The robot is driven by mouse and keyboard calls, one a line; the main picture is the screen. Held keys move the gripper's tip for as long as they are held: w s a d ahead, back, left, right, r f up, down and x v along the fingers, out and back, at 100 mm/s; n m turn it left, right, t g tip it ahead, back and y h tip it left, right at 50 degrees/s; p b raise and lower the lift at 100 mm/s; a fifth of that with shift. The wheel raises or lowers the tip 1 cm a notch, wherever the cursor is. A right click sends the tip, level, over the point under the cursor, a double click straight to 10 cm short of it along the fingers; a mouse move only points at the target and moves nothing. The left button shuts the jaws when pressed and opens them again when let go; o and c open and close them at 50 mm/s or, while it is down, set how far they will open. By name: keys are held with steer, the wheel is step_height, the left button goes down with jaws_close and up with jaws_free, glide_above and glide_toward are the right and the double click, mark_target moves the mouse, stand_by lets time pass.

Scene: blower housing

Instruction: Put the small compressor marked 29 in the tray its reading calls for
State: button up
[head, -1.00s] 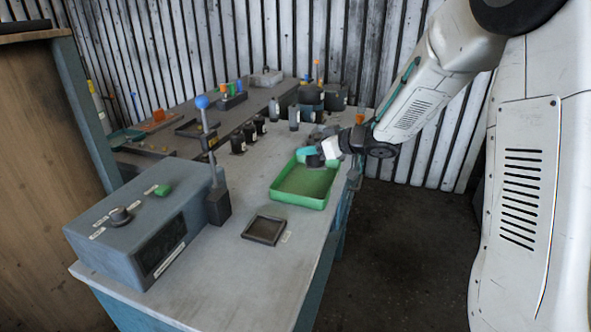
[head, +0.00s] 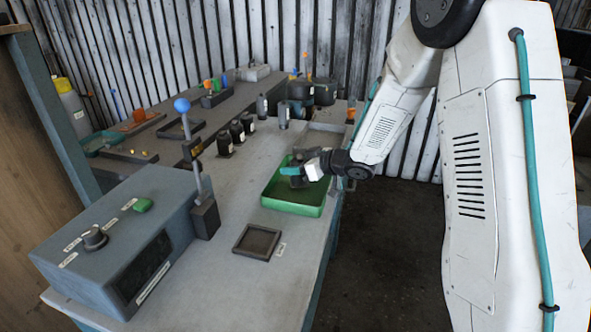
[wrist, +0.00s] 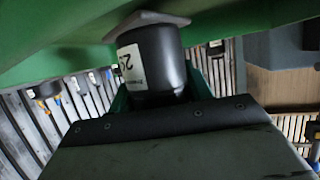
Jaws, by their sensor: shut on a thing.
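My gripper (head: 294,171) is shut on a small dark compressor (wrist: 160,62) at the far part of the green tray (head: 292,208). In the wrist view the compressor is a black cylinder with a grey flange and a white label. The label shows a 2; the rest of its mark is cut off from view. In the head view the compressor (head: 299,182) is low inside the tray's outline, partly hidden by my gripper. The green of the tray fills the top of the wrist view, close to the flange. I cannot tell whether they touch.
A small dark square tray (head: 257,241) lies in front of the green one, and a grey tray (head: 327,139) behind it. A grey box (head: 125,250) with a knob, green button and dark screen stands left, beside a blue-knobbed lever (head: 182,105). Several dark cylinders (head: 237,133) stand behind.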

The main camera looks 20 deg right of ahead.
steer(key=shift+f, duration=0.5)
steer(key=shift+f, duration=0.1)
steer(key=o, duration=1.5)
steer(key=shift+f, duration=0.1)
